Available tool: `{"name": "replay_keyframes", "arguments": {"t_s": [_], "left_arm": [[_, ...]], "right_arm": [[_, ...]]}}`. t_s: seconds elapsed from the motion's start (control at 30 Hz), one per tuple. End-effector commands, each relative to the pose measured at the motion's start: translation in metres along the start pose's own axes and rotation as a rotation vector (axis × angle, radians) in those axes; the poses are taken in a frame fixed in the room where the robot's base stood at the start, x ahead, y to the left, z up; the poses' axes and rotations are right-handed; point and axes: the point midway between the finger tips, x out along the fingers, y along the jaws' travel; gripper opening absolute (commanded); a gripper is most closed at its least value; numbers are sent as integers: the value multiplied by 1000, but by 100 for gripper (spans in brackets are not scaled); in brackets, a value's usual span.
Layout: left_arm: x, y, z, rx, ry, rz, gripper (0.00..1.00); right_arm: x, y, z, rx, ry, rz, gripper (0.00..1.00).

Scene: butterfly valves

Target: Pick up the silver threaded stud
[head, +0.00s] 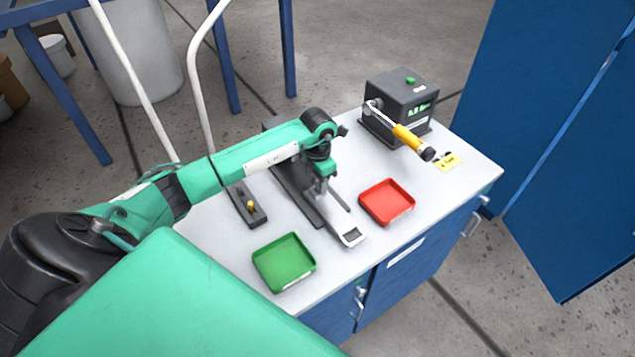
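My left arm reaches in from the left over the white-topped bench, and my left gripper (331,198) points down above the middle of it. The gripper is small and grey here, and I cannot tell whether its fingers are open or shut. A dark block (246,204) with a small brass-coloured piece (251,204) stands to the left of the gripper. A long dark fixture (292,187) lies behind and below the arm, with a pale grey end piece (349,236) towards the front. I cannot make out a silver threaded stud for certain. My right gripper is not in view.
A green tray (284,263) and a red tray (387,202), both looking empty, sit near the front edge of the bench (340,275). A dark box (402,97) with a yellow-handled lever (407,138) stands at the back right. A blue cabinet (548,130) rises at right.

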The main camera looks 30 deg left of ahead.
Motion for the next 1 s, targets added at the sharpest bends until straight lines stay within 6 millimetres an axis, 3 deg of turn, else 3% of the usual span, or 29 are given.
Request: {"name": "replay_keyframes", "arguments": {"t_s": [0.3, 0.5, 0.53, 1.0], "left_arm": [[7, 0, 0, 0, -2, 1, 39], [7, 0, 0, 0, -2, 1, 2], [7, 0, 0, 0, -2, 1, 0], [-2, 1, 1, 0, -3, 2, 0]], "right_arm": [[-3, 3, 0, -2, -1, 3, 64], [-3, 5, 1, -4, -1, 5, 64], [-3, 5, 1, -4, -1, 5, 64], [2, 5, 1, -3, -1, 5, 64]]}}
